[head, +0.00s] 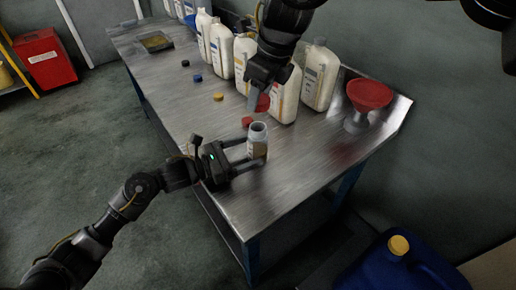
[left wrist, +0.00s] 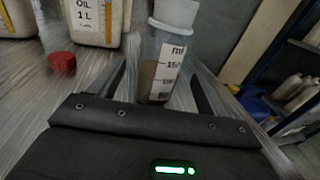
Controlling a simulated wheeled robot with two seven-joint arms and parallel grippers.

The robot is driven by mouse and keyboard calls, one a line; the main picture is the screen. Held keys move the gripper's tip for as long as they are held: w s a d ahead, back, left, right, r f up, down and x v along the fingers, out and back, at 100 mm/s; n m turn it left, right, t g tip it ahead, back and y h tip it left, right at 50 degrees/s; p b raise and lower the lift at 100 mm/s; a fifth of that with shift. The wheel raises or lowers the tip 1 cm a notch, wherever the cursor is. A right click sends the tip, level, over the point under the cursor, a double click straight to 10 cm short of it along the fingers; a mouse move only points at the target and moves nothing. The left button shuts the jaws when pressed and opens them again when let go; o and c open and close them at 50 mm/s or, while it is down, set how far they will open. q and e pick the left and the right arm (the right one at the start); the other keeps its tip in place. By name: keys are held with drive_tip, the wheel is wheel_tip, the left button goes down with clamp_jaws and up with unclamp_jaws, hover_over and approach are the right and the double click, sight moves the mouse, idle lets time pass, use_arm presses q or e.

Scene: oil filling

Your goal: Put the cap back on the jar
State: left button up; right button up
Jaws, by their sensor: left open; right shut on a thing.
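The clear jar (head: 257,143) stands upright near the front edge of the steel table, with its mouth uncovered. In the left wrist view the jar (left wrist: 163,62) shows a white scale label and brownish contents. My left gripper (head: 250,152) is open, with its fingers on either side of the jar. My right gripper (head: 259,100) comes from above and is shut on a small red thing (head: 263,103), seemingly a cap, behind and above the jar. Another red cap (head: 247,121) lies on the table left of the jar; a red cap also shows in the left wrist view (left wrist: 61,62).
Several white oil bottles (head: 320,76) stand along the table's back. Yellow (head: 219,97), blue (head: 197,78) and black (head: 185,63) caps lie in front of them. A red funnel (head: 370,95) stands at the right end. A blue canister (head: 390,268) is lower right. The table right of the jar is clear.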

sight(256, 149)
use_arm(q)
drive_tip(key=shift+x, duration=1.75)
drive_tip(key=c, duration=1.5)
use_arm(e)
drive_tip(key=shift+s+d+x, duration=0.1)
drive_tip(key=shift+d+x, duration=0.05)
drive_tip(key=shift+x, duration=0.65)
drive_tip(key=shift+s+d+x, duration=0.1)
drive_tip(key=shift+x, duration=0.75)
drive_tip(key=shift+s+d+x, duration=0.15)
drive_tip(key=shift+x, duration=0.65)
drive_tip(key=shift+f, duration=0.2)
drive_tip(key=shift+f, duration=0.8)
drive_tip(key=shift+f, duration=0.6)
